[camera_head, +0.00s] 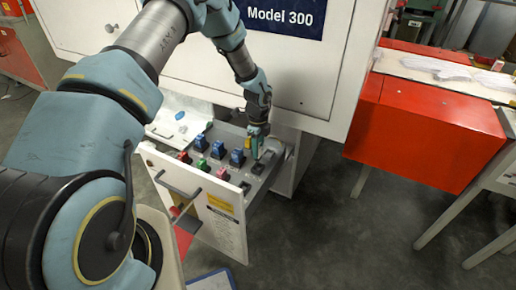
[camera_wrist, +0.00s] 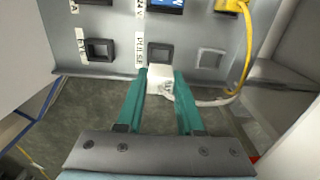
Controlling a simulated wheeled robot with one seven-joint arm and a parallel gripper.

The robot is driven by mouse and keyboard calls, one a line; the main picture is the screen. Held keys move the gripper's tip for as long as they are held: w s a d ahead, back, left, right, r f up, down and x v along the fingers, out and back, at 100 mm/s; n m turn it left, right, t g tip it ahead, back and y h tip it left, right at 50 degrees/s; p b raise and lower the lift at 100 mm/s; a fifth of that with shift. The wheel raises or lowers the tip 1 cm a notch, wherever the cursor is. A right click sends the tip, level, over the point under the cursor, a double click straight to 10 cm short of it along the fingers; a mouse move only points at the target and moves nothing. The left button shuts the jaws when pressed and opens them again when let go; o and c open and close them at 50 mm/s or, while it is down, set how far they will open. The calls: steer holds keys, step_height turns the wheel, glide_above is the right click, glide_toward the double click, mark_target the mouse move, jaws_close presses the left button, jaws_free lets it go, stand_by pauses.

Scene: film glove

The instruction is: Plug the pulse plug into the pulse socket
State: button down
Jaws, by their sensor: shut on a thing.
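The pulse plug (camera_wrist: 161,80) is a white block with dark lettering and a white cable leaving to the right in the wrist view. My gripper (camera_wrist: 160,88) has teal fingers, one on each side of the plug, and is shut on it. The pulse socket (camera_wrist: 159,54) is a dark square frame beside the "PULSE" label, just beyond the plug. The plug covers the socket's lower edge. I cannot tell whether they touch. In the head view my gripper (camera_head: 257,143) points down over the right part of the drawer panel; the plug is too small to make out there.
Another dark square socket (camera_wrist: 99,50) sits to the left and a grey one (camera_wrist: 210,59) to the right. A yellow cable (camera_wrist: 246,50) curves down the right side. Several blue, red and green plugs stand on the panel (camera_head: 225,183) behind the drawer front (camera_head: 205,200).

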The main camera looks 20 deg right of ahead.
mark_target(258, 161)
steer(key=shift+f+b, duration=1.15)
steer(key=shift+f, duration=0.75)
steer(key=shift+f+b, duration=0.9)
steer(key=shift+f, duration=0.5)
steer(key=shift+c, duration=2.3)
jaws_free()
steer(key=shift+r, duration=0.1)
step_height(258, 161, up, 11)
steer(key=shift+a+f, duration=0.1)
steer(key=w+a+r+n+p, duration=0.1)
steer(key=a+r+n+p, duration=0.3)
steer(key=a+r+n, duration=0.55)
steer(key=s+a+r+n+p, duration=0.3)
steer(key=s+a+r+n, duration=0.3)
steer(key=a+r+n, duration=0.3)
steer(key=s+a+r+n+t+p, duration=0.1)
steer(key=s+a+r+n+p, duration=0.2)
steer(key=a+r, duration=0.9)
steer(key=s+a+n, duration=0.3)
steer(key=a+n, duration=0.1)
steer(key=n, duration=0.1)
steer(key=shift+s+r+n+t+p, duration=0.15)
steer(key=shift+r+n+t+p, duration=0.15)
steer(key=shift+r+n+p, duration=0.1)
